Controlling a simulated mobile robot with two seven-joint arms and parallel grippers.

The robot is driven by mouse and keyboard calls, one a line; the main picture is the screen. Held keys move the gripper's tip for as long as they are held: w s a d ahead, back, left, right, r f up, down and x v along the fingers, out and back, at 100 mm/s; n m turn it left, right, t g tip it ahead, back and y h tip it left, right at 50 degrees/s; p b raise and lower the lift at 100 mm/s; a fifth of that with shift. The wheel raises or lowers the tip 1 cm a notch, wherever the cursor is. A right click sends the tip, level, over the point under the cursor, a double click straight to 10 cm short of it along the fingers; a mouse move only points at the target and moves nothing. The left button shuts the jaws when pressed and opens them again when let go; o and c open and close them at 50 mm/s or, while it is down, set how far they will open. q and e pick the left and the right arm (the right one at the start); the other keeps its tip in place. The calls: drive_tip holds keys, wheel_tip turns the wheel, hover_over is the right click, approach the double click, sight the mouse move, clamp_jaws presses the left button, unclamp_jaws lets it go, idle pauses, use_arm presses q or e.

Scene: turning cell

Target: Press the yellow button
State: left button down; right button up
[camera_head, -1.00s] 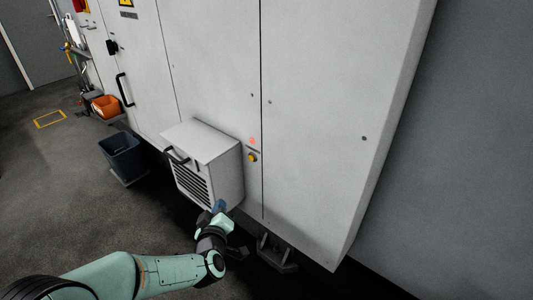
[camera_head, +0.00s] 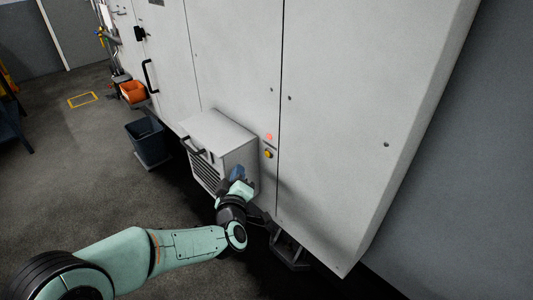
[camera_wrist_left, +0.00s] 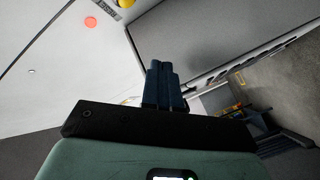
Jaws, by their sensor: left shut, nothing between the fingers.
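The yellow button (camera_head: 268,154) sits on the pale grey machine cabinet, just below a glowing red light (camera_head: 268,137). In the left wrist view the button (camera_wrist_left: 126,3) is cut by the top edge, with the red light (camera_wrist_left: 90,22) to its left. My left gripper (camera_head: 237,172) is shut and empty, in front of the cabinet, lower and to the left of the button and apart from it. Its closed dark fingers (camera_wrist_left: 162,84) also show in the left wrist view. My right gripper is in neither view.
A box-shaped vented unit (camera_head: 222,146) juts from the cabinet just behind and left of my left gripper. A dark bin (camera_head: 146,143) and an orange bin (camera_head: 133,92) stand farther left. A cabinet foot (camera_head: 289,252) is below. The floor at left is open.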

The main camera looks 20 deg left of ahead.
sight(268, 154)
use_arm(q)
drive_tip(key=w+d+p, duration=0.2)
drive_tip(key=w, duration=0.4)
drive_tip(key=shift+w+d, duration=0.2)
drive_tip(key=shift+d, duration=0.15)
idle(1.7)
drive_tip(key=shift+w+d, duration=0.15)
drive_tip(key=shift+w, duration=0.25)
drive_tip(key=shift+w+d, duration=0.15)
drive_tip(key=shift+w, duration=0.15)
idle(0.6)
idle(0.3)
drive_tip(key=shift+s+a+b, duration=0.3)
drive_tip(key=shift+s+b, duration=0.25)
drive_tip(key=shift+s, duration=0.15)
